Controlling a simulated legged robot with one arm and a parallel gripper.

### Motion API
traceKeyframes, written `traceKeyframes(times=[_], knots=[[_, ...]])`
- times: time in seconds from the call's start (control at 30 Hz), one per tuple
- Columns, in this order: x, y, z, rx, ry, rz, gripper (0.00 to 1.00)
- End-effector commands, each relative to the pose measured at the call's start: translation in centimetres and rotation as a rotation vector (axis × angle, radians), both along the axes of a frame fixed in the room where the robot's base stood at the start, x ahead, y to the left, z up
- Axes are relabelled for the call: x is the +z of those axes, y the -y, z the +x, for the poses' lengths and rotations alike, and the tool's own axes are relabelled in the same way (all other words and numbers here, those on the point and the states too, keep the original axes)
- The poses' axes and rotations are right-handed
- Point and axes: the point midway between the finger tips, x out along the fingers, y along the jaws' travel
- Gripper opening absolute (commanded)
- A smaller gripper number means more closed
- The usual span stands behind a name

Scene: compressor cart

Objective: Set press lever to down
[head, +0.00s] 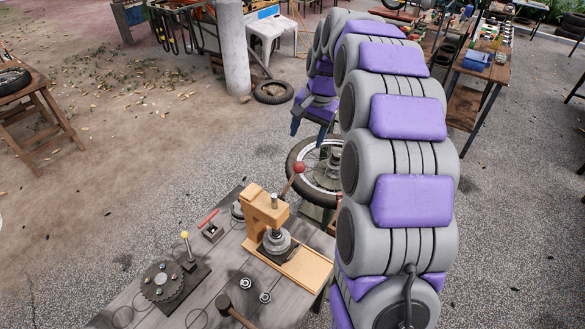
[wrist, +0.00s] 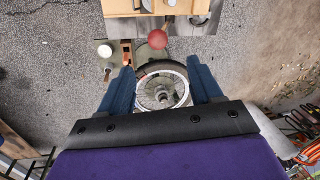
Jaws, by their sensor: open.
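The press (head: 262,214) is a tan block frame on a wooden base, standing on the grey workbench. Its lever ends in a red ball knob (head: 299,168), and the thin arm rises at a slant from the press to the knob. In the wrist view the red knob (wrist: 157,39) shows just beyond the fingertips, below the tan press edge (wrist: 160,8). My gripper (head: 307,132) has blue fingers and is behind and above the knob, apart from it. In the wrist view my gripper (wrist: 160,66) is open, with nothing held between the fingers.
A wheel (head: 316,168) stands behind the bench, below my gripper. The bench also holds a gear plate (head: 162,281), a yellow-knobbed lever (head: 185,236), a red-handled tool (head: 208,219) and a hammer (head: 226,302). A pillar (head: 233,50) stands farther back.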

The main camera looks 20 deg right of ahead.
Motion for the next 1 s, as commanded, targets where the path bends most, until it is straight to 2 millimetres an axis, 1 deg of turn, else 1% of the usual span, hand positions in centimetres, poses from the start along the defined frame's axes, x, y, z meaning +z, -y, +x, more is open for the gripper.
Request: traceKeyframes(times=[0.03, 0.13, 0.47, 0.6, 0.7, 0.8, 1.0], knots=[[-0.9, 0.0, 0.0, 0.0, -0.005, 0.002, 0.64], [-2.8, -0.3, 0.4, 0.0, -0.004, 0.001, 0.64], [-9.2, -2.2, 1.2, 0.002, -0.008, -0.007, 0.64], [-11.8, -2.4, 1.6, 0.002, -0.005, -0.006, 0.64], [-13.3, -2.2, 1.8, 0.0, -0.004, -0.004, 0.64], [-14.4, -2.2, 2.0, 0.0, -0.001, -0.003, 0.64], [-15.4, -2.2, 2.1, 0.001, -0.002, -0.001, 0.64]])
